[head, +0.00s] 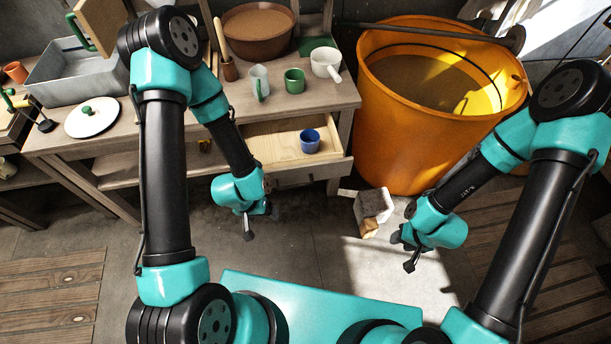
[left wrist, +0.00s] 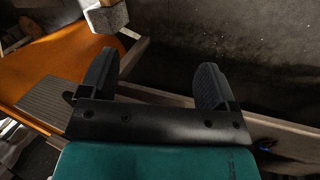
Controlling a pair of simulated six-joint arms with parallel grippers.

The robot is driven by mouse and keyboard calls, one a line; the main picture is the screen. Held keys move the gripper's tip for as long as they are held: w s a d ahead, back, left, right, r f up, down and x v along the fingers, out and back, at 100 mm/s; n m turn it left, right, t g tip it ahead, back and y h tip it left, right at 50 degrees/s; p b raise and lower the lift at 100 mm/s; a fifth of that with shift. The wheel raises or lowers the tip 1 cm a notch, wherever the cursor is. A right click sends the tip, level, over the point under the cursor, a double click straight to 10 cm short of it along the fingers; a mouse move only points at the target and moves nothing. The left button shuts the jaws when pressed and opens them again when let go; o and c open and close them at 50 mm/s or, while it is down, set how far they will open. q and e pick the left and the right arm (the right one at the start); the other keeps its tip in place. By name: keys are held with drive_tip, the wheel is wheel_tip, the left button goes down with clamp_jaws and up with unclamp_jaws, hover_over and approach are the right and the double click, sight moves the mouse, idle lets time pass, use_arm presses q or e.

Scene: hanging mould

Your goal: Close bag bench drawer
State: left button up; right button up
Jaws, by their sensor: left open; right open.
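The bench drawer (head: 265,138) is pulled out from under the wooden bench top, and its pale inside shows. A blue cup (head: 310,141) stands in it near the right end. The drawer's front (head: 318,172) faces my side. My left gripper (head: 260,223) is open and empty, in front of the drawer and lower left of the cup, apart from the drawer front. In the left wrist view its two fingers (left wrist: 156,82) are spread with nothing between them. My right gripper (head: 403,252) is open and empty over the floor, right of the drawer. My left forearm hides part of the drawer's left side.
The bench top (head: 335,97) carries a green cup (head: 294,80), a pale mug (head: 260,82), a white pot (head: 326,65) and a brown basin (head: 258,32). A large orange bucket (head: 400,150) stands right of the drawer. A grey block (head: 374,204) lies on the floor before it.

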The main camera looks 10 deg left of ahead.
use_arm(q)
drive_tip(key=w+d+r+m, duration=0.1)
drive_tip(key=d+m, duration=0.1)
drive_tip(key=d, duration=0.1)
drive_tip(key=w+d+r+m+t, duration=0.1)
drive_tip(key=d+r+m, duration=0.1)
drive_tip(key=d, duration=0.1)
drive_tip(key=w+d+r+m+t, duration=0.1)
drive_tip(key=w+d+m, duration=0.1)
drive_tip(key=d+m, duration=0.1)
drive_tip(key=shift+w+d+r+y, duration=0.1)
drive_tip(key=shift+d+r+y, duration=0.1)
drive_tip(key=shift+y, duration=0.2)
drive_tip(key=c, duration=0.9)
drive_tip(key=w+d+r+m+t, duration=0.1)
drive_tip(key=d+r+m, duration=0.1)
drive_tip(key=w+d+r+m+t, duration=0.1)
drive_tip(key=d+r+m, duration=0.1)
drive_tip(key=d, duration=0.1)
drive_tip(key=w+d+r+m+t+y, duration=0.1)
drive_tip(key=d+r+m+t, duration=0.1)
drive_tip(key=shift+d+r+m, duration=0.15)
drive_tip(key=shift+d+m, duration=0.2)
drive_tip(key=shift+m, duration=0.05)
clamp_jaws()
